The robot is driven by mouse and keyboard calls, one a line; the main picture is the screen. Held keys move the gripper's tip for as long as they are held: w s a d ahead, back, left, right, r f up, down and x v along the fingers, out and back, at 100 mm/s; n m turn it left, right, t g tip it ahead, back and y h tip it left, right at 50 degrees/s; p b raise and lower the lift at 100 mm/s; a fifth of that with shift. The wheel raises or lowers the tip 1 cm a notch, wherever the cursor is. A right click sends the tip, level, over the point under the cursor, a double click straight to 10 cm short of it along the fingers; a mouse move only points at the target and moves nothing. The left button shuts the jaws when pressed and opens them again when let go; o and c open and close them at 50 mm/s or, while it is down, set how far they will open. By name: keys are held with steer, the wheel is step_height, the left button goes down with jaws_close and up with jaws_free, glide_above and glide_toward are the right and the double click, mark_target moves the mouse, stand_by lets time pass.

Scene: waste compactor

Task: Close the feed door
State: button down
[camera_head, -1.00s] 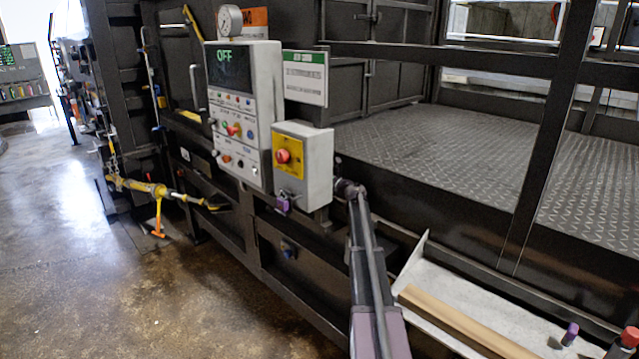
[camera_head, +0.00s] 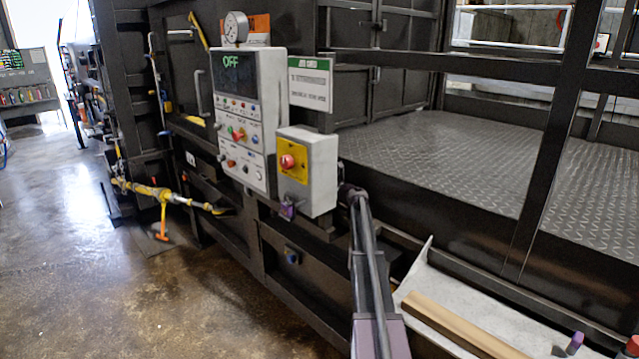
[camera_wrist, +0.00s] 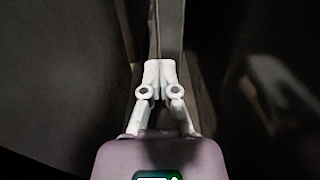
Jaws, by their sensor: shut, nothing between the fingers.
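My gripper (camera_wrist: 159,66) shows in the wrist view with its two pale fingers together and nothing between them. A grey upright bar (camera_wrist: 171,28) lies just beyond the fingertips; I cannot tell whether they touch it. Dark flat surfaces lie on both sides of the fingers. In the head view my arm reaches toward the machine, and my gripper is not clearly visible there. A dark panel with a grey handle (camera_head: 200,98) stands left of the control panel (camera_head: 241,115). I cannot tell for sure which dark panel is the feed door.
A grey box with a red button (camera_head: 308,172) juts out close to my arm. A white tray (camera_head: 455,302) holding a wooden bar (camera_head: 462,325) is at the lower right. The floor (camera_head: 150,290) in front is clear.

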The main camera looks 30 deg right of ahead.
steer(key=v, duration=1.3)
steer(key=shift+s+d, duration=0.1)
steer(key=shift+s, duration=0.2)
